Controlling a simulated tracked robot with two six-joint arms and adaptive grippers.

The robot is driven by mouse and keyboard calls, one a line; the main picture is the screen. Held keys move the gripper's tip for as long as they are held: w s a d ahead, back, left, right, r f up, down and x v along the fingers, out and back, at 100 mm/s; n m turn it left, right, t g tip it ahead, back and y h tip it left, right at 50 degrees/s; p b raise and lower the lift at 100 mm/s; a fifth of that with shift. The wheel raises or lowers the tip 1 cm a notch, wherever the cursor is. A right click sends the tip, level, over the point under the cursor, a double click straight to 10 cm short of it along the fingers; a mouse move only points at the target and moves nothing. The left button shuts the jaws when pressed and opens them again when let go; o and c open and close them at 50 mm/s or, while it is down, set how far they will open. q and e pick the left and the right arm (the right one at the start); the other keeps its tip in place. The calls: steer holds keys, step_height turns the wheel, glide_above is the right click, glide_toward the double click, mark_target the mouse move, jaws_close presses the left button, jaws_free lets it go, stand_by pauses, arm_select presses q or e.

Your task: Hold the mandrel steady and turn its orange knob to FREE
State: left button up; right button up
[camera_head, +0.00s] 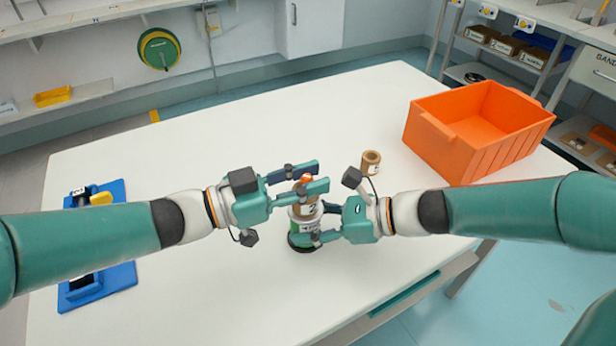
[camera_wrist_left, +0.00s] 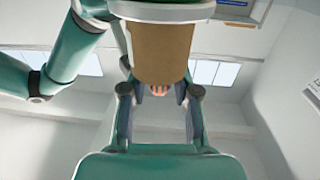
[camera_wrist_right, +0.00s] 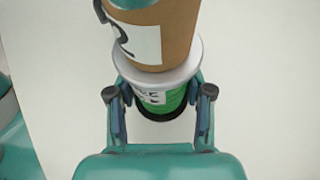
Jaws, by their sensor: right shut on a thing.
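The mandrel stands upright on the white table, with a green labelled body (camera_head: 308,227) and black base. It also shows in the right wrist view (camera_wrist_right: 172,100). A brown cardboard core (camera_head: 306,208) sits on it above a pale flange. The orange knob (camera_head: 306,178) is at the top and shows small in the left wrist view (camera_wrist_left: 160,90). My left gripper (camera_head: 316,177) is at knob height, its fingers apart on either side of the knob with visible gaps. My right gripper (camera_head: 308,222) is shut on the green body below the flange. The knob's markings cannot be read.
A second brown core (camera_head: 371,163) stands behind my right gripper. A large orange bin (camera_head: 450,150) is at the table's back right. A blue holder (camera_head: 108,283) with black and yellow parts lies at the left. The table's middle back is clear.

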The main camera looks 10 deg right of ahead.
arm_select(q)
jaws_close()
steer(key=shift+m+g, duration=0.3)
steer(key=shift+g, duration=0.1)
steer(key=m+g, duration=0.3)
steer(key=g, duration=0.1)
steer(key=shift+g, duration=0.4)
steer(key=shift+s+a+m+g+y, duration=0.1)
steer(key=shift+m+g+y, duration=0.1)
steer(key=shift+m+g, duration=0.8)
steer(key=shift+a+m+g+y, duration=0.15)
steer(key=shift+m+g, duration=0.45)
steer(key=shift+g, duration=0.8)
steer(key=shift+d, duration=0.1)
steer(key=shift+o, duration=2.2)
jaws_free()
